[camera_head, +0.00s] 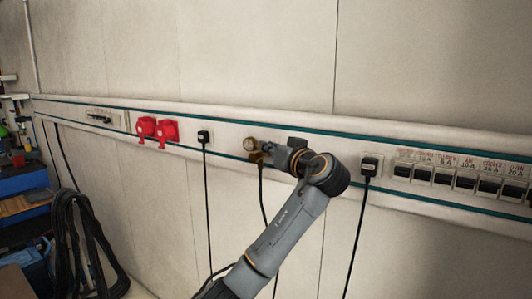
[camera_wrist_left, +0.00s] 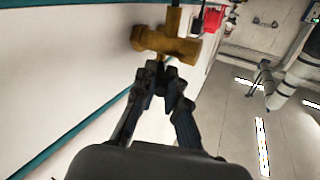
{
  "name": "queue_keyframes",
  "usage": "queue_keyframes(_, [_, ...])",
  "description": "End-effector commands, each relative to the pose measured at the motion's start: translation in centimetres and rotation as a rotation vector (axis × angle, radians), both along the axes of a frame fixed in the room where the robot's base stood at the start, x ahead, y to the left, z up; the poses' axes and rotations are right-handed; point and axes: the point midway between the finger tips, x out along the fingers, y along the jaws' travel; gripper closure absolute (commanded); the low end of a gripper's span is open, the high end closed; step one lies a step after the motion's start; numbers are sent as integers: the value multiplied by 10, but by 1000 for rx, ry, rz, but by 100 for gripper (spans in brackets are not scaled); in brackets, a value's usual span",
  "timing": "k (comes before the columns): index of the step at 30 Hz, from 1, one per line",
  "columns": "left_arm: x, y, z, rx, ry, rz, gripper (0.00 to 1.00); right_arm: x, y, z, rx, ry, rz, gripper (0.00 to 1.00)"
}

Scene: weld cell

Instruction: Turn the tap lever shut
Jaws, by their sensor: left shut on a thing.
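In the left wrist view the tap body (camera_wrist_left: 165,42) is a thick brass tee right in front of my fingers. My left gripper (camera_head: 269,149) comes to the tap from the right. In the left wrist view its two dark fingertips (camera_wrist_left: 164,84) are closed together just below the tap body, on the tap lever. The fingers hide most of the lever, so its angle is hard to tell. My right gripper is not in view.
Two red sockets (camera_head: 157,130) and a black plug (camera_head: 203,136) with a hanging cable are left of the tap. Another black plug (camera_head: 370,166) and a row of breakers (camera_head: 460,178) are to the right. Coiled black hose (camera_head: 82,240) hangs at lower left.

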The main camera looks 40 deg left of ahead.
Motion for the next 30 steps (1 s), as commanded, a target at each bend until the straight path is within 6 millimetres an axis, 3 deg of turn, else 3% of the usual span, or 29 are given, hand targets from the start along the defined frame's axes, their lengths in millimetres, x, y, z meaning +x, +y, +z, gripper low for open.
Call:
queue_keyframes(12, [9,-2,-1,0,1,201,100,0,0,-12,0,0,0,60])
queue_keyframes(29, [10,-2,-1,0,1,234,100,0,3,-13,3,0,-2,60])
queue_keyframes(30, [10,-2,-1,0,1,234,87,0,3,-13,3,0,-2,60])
